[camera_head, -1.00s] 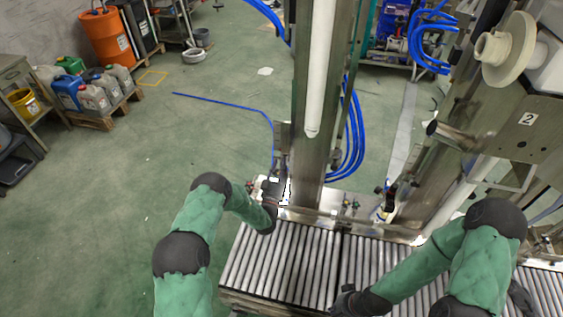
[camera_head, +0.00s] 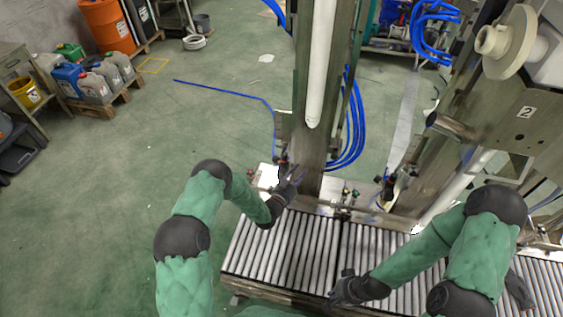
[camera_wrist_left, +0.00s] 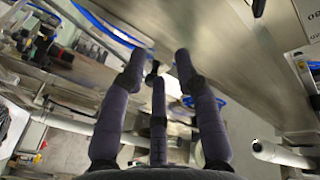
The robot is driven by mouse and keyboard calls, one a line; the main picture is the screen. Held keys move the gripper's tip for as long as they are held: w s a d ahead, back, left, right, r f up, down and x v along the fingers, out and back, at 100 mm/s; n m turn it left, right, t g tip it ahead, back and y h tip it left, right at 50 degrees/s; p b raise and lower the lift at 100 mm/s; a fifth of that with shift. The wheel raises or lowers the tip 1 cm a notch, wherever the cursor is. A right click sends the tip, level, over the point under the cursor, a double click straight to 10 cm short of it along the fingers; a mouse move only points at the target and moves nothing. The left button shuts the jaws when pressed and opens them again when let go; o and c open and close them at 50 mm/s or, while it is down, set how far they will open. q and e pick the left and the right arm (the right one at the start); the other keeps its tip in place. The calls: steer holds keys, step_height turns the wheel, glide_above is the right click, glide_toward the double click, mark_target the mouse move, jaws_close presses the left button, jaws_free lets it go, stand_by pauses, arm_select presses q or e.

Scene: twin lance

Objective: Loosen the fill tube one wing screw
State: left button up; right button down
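The white fill tube (camera_head: 322,62) runs down the left steel column (camera_head: 303,105); I take it for fill tube one. My left gripper (camera_head: 293,179) is beside the foot of that column. In the left wrist view its dark fingers (camera_wrist_left: 158,75) are spread apart near the column's steel face (camera_wrist_left: 225,75), with nothing clearly held. A small dark knob-like tip shows between the fingers; I cannot tell whether it is the wing screw or a fingertip. I cannot clearly pick out the wing screw in the head view. My right gripper (camera_head: 343,290) hovers over the rollers, its fingers unclear.
A roller conveyor (camera_head: 285,255) lies below both grippers. A second steel column with a plate marked 2 (camera_head: 527,112) stands to the right. Blue hoses (camera_head: 352,135) hang behind the left column. Canisters on a pallet (camera_head: 98,88) stand far left, with open green floor between.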

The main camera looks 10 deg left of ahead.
arm_select(q)
steer(key=s+d+f+m+g+h+p, duration=0.1)
steer(key=s+d+f+m+g+h, duration=0.1)
steer(key=s+d+f+m+g, duration=0.6)
steer(key=s+d+f+m+g+h, duration=0.2)
steer(key=s+m+g, duration=0.2)
steer(key=m, duration=0.9)
steer(key=s+a+f+m+g+y+p, duration=0.1)
steer(key=s+a+f+m+g+y, duration=0.5)
steer(key=m, duration=1.1)
steer(key=m+t+y+p, duration=0.2)
steer(key=m+t+y, duration=0.4)
steer(key=m+t, duration=1.7)
glide_toward(284, 150)
step_height(284, 150, up, 5)
steer(key=w+m+g, duration=0.3)
steer(key=m+g, duration=0.4)
steer(key=shift+f+b+x, duration=0.15)
steer(key=shift+b+x, duration=0.45)
steer(key=shift+x, duration=0.95)
steer(key=shift+f+b+x, duration=0.2)
steer(key=shift+b+x, duration=0.4)
steer(key=shift+x, duration=1)
steer(key=shift+s+r, duration=0.1)
